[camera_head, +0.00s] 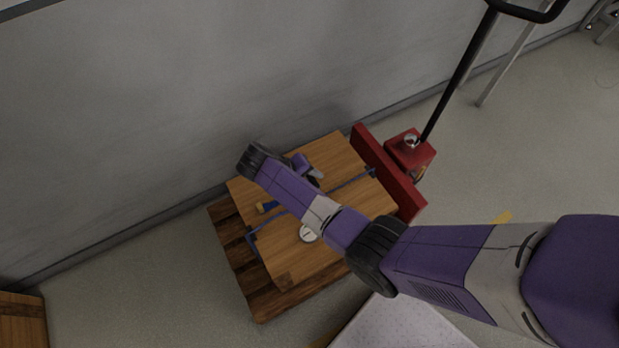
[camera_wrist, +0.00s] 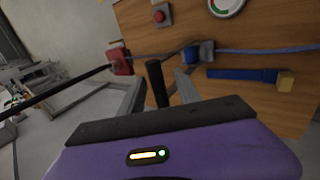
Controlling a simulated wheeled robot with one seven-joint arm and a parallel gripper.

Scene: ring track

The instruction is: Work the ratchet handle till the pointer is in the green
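In the wrist view a black upright grip (camera_wrist: 157,84) of the ratchet handle stands between the two fingers of my gripper (camera_wrist: 160,92). The fingers are apart, with a gap visible beside the grip. A dark lever runs from near the grip to a blue-grey ratchet body (camera_wrist: 200,52) on a strap (camera_wrist: 262,50). A round white gauge (camera_wrist: 226,5) with a green arc is cut off at the top edge; I cannot read its pointer. In the head view the gauge (camera_head: 308,233) lies on the wooden board beside my arm, and my gripper (camera_head: 312,170) is above the board, hiding the ratchet.
A grey box with a red button (camera_wrist: 159,14) sits on the wooden board (camera_head: 325,150). A blue tool with a yellowish end (camera_wrist: 250,77) lies near the strap. The board rests on a pallet (camera_head: 235,250). A red pallet jack (camera_head: 410,152) stands behind, and a wall (camera_head: 180,90) runs alongside.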

